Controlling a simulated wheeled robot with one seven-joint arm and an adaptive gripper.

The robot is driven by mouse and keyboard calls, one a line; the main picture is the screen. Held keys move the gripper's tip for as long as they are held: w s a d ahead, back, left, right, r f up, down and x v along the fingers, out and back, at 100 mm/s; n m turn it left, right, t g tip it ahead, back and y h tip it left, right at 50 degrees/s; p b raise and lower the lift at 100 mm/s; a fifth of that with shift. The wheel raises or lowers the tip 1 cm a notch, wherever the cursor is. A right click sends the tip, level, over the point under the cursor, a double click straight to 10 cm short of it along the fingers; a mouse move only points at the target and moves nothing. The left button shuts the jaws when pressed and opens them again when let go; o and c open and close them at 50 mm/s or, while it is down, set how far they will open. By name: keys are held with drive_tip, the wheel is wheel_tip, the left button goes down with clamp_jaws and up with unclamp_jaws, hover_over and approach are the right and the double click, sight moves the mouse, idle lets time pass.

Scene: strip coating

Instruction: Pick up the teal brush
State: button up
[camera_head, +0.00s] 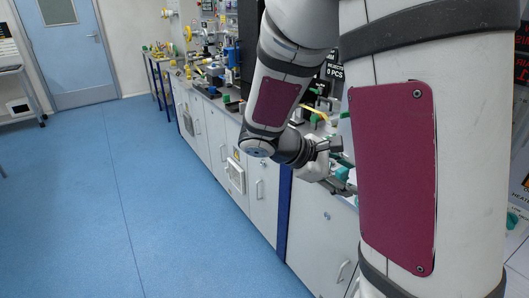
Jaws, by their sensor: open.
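My gripper (341,169) is at the middle right, over the front part of the bench, and is open. A small teal piece (343,173) shows at its fingers; it may be the teal brush, but it is too small and too covered to be sure. I cannot tell whether the fingers touch it. My large arm link hides the bench to the right of the gripper.
A long bench with grey-white cabinets (265,195) runs from the back to the front right, crowded with tools and bottles. A blue bottle (232,55) stands farther back. The blue floor (130,190) on the left is clear up to a blue door (70,50).

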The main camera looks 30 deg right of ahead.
drive_tip(key=w+d+f+n+t+h+b, duration=0.1)
drive_tip(key=w+d+f+n+h+b, duration=0.35)
drive_tip(key=w+f, duration=0.45)
drive_tip(key=n+t+h+b, duration=0.2)
drive_tip(key=n+t+b, duration=0.2)
drive_tip(key=n, duration=0.3)
approach(338, 172)
drive_tip(key=shift+m, duration=0.25)
drive_tip(key=d, duration=0.4)
drive_tip(key=w+d, duration=0.1)
drive_tip(key=d, duration=0.2)
drive_tip(key=shift+b, duration=0.3)
drive_tip(key=shift+w+d+f+b, duration=0.1)
drive_tip(key=shift+w+d+b, duration=0.15)
drive_tip(key=shift+d, duration=1.1)
drive_tip(key=shift+w+d+b, duration=0.1)
drive_tip(key=shift+d+b, duration=0.1)
drive_tip(key=shift+d, duration=1.15)
drive_tip(key=shift+c, duration=0.3)
clamp_jaws()
